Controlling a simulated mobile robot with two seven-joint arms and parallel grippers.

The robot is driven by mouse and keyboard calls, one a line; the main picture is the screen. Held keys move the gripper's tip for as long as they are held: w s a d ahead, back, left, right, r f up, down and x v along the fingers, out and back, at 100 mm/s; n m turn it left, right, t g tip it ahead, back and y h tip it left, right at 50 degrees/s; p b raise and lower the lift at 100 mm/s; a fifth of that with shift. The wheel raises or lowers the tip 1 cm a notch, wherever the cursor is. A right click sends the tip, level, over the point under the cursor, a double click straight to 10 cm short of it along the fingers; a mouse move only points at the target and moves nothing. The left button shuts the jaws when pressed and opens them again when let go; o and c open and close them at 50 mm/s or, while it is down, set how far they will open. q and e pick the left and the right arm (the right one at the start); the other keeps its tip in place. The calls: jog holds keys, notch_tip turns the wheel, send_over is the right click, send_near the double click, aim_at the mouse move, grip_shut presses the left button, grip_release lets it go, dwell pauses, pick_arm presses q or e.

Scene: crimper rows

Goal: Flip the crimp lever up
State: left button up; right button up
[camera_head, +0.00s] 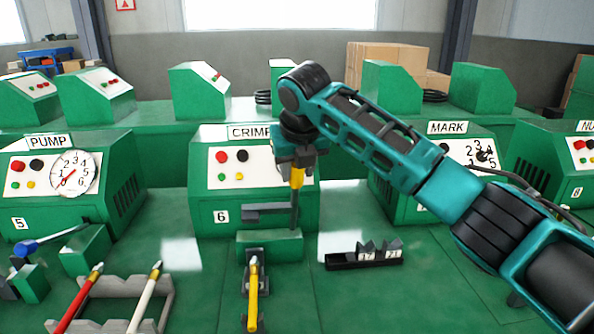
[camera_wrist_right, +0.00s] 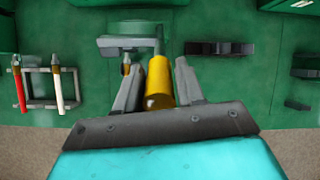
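The crimp machine (camera_head: 205,180), labelled CRIMP and numbered 6, stands in the middle of the head view. Its crimp lever has a yellow grip (camera_head: 297,175) on a dark rod that stands nearly upright at the machine's front. A grey bar runs left from near the rod. My right gripper (camera_head: 297,158) is at the top of the lever. In the right wrist view the yellow grip (camera_wrist_right: 159,80) lies between the two fingers, with little room on either side, so they appear shut on it. The exact contact is partly hidden. My left gripper is not in view.
A yellow-handled tool (camera_head: 253,290) rests in a holder in front. A dark rack (camera_head: 363,261) with numbered blocks is to the right. A grey stand (camera_head: 125,284) with red and white tools is front left. The PUMP (camera_head: 120,185) and MARK machines flank the crimp machine.

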jog(key=o, duration=0.3)
jog(key=shift+f, duration=0.15)
jog(key=shift+o, duration=0.2)
jog(key=v, duration=1.3)
jog(key=shift+a, duration=0.1)
jog(key=s+f+m+g+y, duration=0.1)
jog(key=s+f+m, duration=0.3)
jog(key=f, duration=0.5)
jog(key=s+f+m+y, duration=0.1)
jog(key=s+f+m, duration=0.1)
jog(key=f+m, duration=0.5)
jog(key=s+f+m+g+y, duration=0.1)
jog(key=s+f+m, duration=0.3)
jog(key=f, duration=0.6)
jog(key=s+d+f+m+h, duration=0.2)
jog(key=s+d+f+m, duration=0.5)
jog(key=s+m, duration=0.4)
jog(key=s+d+f+m+h, duration=0.1)
jog(key=s+d+f+m, duration=0.4)
jog(key=s+d+m, duration=0.6)
jog(key=w+a+f+n+t+y, duration=0.1)
jog(key=w+a+f+t, duration=0.3)
jog(key=w+f+t, duration=0.2)
notch_tip(320, 180, down, 3)
jog(key=shift+w+r+t+y, duration=0.2)
jog(key=shift+t+y, duration=0.1)
jog(key=shift+t, duration=0.2)
